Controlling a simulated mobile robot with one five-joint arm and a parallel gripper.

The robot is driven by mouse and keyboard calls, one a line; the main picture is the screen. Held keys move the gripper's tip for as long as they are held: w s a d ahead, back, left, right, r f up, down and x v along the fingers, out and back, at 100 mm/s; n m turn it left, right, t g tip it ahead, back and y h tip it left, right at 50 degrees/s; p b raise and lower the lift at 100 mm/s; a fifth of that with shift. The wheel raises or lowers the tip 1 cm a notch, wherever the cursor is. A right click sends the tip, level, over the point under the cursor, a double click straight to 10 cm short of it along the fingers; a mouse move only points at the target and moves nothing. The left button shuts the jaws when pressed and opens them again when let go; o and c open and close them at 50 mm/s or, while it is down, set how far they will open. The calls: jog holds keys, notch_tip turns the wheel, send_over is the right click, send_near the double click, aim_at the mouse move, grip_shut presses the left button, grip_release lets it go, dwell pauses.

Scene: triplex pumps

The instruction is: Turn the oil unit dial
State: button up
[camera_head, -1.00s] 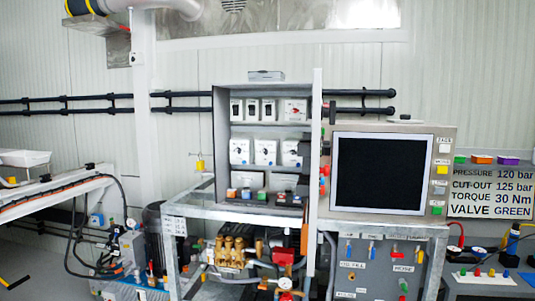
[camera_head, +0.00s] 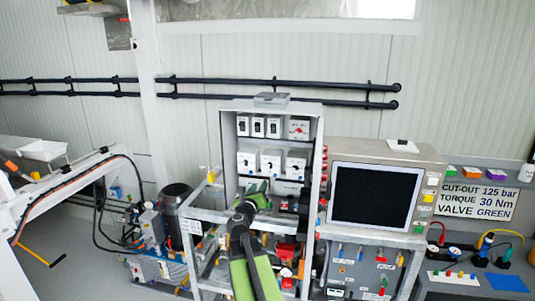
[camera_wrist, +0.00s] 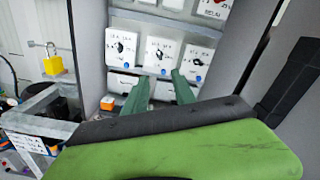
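An open grey cabinet (camera_head: 229,135) holds rows of white units with dark dials. The middle row has three dial units: left (camera_head: 246,161), middle (camera_head: 270,161) and right (camera_head: 295,164). In the wrist view the left (camera_wrist: 120,47), middle (camera_wrist: 159,56) and right (camera_wrist: 197,62) units each show a dark knob and a blue spot. Their labels are too small to tell which is the oil unit. My gripper (camera_head: 255,190) is in front of the lower cabinet. In the wrist view its two green fingers (camera_wrist: 161,92) stand apart and empty, below the middle and right units.
The cabinet's open door (camera_head: 315,180) stands at its right, beside a dark screen (camera_head: 371,195). A yellow padlock (camera_wrist: 53,62) hangs at the left. A small orange block (camera_wrist: 108,103) lies left of my fingers. Metal framing (camera_wrist: 38,105) is at lower left.

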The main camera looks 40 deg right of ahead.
aim_at(270, 166)
jog(key=x, duration=1.7)
jog(key=shift+d, duration=0.2)
grip_shut()
